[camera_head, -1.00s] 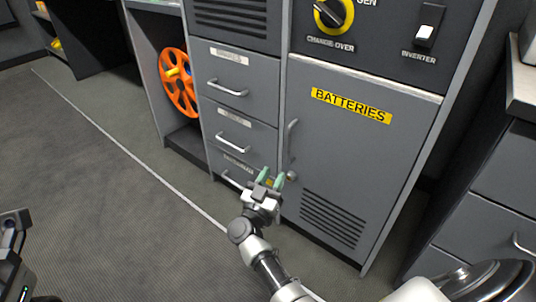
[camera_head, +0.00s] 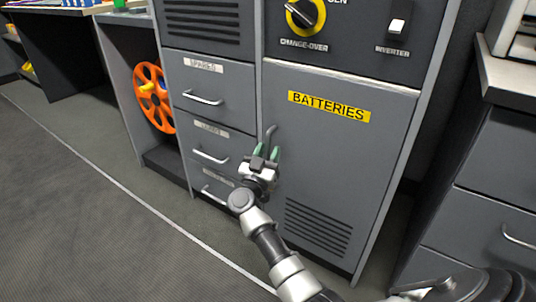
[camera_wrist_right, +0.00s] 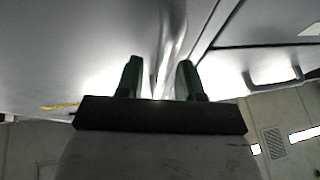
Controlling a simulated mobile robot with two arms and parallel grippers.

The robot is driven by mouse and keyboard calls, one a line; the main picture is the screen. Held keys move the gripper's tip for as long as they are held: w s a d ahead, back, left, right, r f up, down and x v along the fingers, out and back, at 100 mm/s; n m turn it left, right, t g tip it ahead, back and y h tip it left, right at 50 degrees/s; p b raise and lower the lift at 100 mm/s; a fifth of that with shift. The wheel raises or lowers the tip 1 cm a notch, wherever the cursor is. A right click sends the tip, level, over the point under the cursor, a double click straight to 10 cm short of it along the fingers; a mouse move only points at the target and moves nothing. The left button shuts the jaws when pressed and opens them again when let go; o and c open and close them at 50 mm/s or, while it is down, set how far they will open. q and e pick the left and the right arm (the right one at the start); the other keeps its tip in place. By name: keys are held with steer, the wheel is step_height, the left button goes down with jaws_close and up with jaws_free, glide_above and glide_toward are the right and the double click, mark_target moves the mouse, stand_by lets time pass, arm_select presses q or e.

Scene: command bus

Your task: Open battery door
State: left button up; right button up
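The battery door (camera_head: 345,155) is a grey cabinet panel with a yellow BATTERIES label (camera_head: 329,106) and vent slots low down. It looks shut. Its vertical handle (camera_head: 270,132) is on the door's left side, its lower part hidden by my gripper. My right gripper (camera_head: 266,152) is in front of the handle's lower part, its green fingers pointing up at it. In the right wrist view the fingers (camera_wrist_right: 158,78) are apart, and the handle (camera_wrist_right: 172,40) runs down toward the gap between them. I cannot tell whether they touch it. My left gripper is not in view.
Drawers with handles (camera_head: 203,97) stand left of the door. An orange reel (camera_head: 153,97) is in a shelf at left. Another drawer cabinet (camera_head: 490,190) stands at right. Grey floor at left is clear.

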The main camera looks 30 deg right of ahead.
jaws_close()
